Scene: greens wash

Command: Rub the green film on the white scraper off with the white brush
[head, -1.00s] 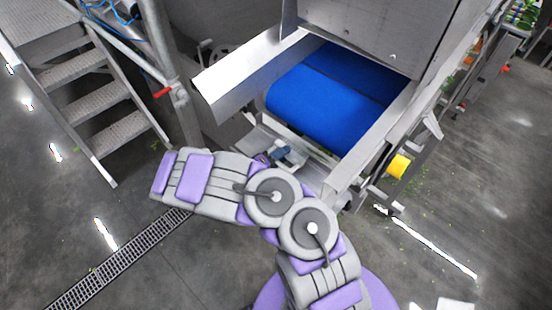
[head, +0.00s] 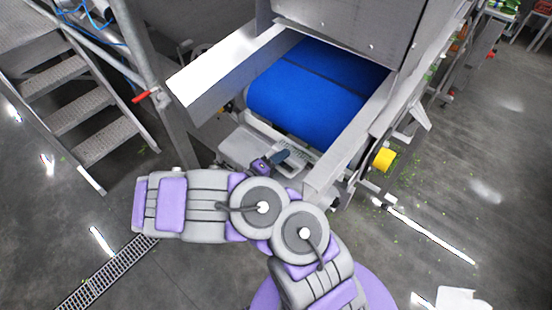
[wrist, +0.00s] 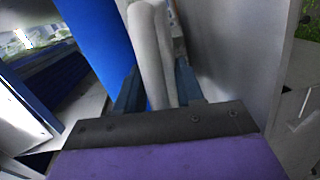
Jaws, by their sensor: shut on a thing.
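My gripper (wrist: 157,72) has its blue-grey fingers shut on a smooth white handle, which I take to be the white brush (wrist: 148,35). The handle runs up between the fingers; its bristles cannot be made out. In the head view, my gripper (head: 284,158) is just below the front lip of the blue belt, partly behind my arm. A pale strip (head: 285,133) runs under that lip and may be the white scraper, but I cannot tell for sure. No green film can be made out, nor whether the brush touches anything.
The blue belt (head: 305,95) lies between metal side walls, with a pale ledge (head: 240,148) left of my gripper. A yellow part (head: 383,159) sticks out on the right. Metal stairs (head: 85,110) stand at the left. Open grey floor (head: 470,190) lies to the right.

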